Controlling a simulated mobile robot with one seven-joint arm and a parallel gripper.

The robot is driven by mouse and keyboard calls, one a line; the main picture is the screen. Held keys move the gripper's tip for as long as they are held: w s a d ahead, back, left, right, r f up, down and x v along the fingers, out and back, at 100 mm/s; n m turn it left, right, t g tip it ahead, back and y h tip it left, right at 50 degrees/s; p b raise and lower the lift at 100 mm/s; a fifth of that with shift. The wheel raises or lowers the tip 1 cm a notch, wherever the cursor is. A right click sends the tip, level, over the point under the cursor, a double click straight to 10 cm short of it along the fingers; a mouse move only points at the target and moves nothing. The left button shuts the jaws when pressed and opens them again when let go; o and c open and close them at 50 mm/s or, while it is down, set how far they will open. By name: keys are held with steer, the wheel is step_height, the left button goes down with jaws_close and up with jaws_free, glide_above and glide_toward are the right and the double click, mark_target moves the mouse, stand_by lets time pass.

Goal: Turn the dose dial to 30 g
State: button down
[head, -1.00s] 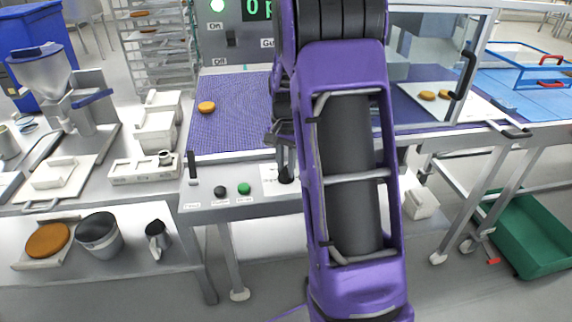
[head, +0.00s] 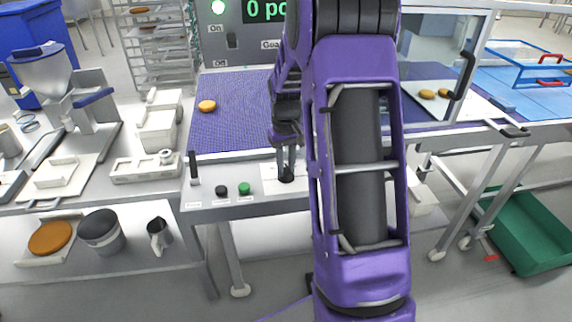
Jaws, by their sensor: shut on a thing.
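The dose dial (head: 287,178) is a small black knob on a white label plate (head: 270,187) on the front ledge of the machine. My gripper (head: 287,168) comes down from above and is shut on the dial. My purple arm covers the right part of the plate, so the scale marks and the dial's setting cannot be read.
Left of the dial on the ledge are a green button (head: 244,188), a black button (head: 222,191) and an upright black lever (head: 193,167). A purple mesh belt (head: 230,125) behind carries one orange-brown round (head: 207,106). A display (head: 264,10) at the back reads "0 pc".

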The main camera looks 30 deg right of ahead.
mark_target(285, 168)
steer(key=shift+n, duration=1.6)
steer(key=c, duration=0.7)
jaws_free()
step_height(285, 168, up, 18)
steer(key=shift+f+p, duration=0.25)
steer(key=shift+p, duration=0.75)
steer(key=shift+a, duration=0.1)
